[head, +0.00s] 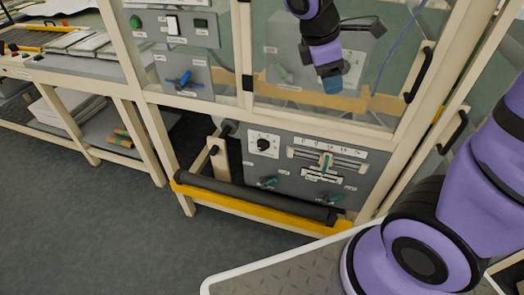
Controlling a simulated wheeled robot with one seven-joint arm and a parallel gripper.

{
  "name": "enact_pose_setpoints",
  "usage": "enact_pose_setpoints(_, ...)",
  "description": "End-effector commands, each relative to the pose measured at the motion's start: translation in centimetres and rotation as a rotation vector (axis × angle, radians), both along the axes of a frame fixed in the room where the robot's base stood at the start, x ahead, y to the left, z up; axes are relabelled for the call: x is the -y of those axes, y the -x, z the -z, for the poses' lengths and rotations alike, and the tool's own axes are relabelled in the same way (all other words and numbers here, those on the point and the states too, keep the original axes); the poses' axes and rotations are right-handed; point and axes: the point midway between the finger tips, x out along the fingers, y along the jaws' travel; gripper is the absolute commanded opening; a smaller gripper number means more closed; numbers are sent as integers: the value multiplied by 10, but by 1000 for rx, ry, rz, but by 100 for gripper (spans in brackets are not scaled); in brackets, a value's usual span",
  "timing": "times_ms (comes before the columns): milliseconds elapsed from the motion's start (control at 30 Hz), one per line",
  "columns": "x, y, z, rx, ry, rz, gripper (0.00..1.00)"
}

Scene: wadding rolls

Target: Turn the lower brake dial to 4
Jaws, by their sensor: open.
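A round black dial (263,145) sits on a white square scale plate at the upper left of the lower grey panel (238,172), in the head view. I take it for the lower brake dial. Its marks and pointer are too small to read. My gripper (332,86) hangs in front of the clear guard, above and to the right of the dial and well apart from it. It is open and I see nothing in it. Its fingertips are small and hard to make out.
A slide scale (327,158) and green levers (267,183) share the panel. A dark roller (250,196) and yellow bar (260,213) cross below it. Black door handles (418,75) stand to the right. A bench (75,70) is at left. The grey floor at left is clear.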

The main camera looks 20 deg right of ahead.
Motion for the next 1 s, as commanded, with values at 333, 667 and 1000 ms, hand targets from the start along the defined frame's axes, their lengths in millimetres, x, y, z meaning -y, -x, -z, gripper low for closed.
enact_pose_setpoints(333,-22,-58,79,-389,287,-557,68)
enact_pose_setpoints(667,-49,-100,161,-817,565,-1065,68)
enact_pose_setpoints(1000,-82,-128,252,-1337,876,-1523,68)
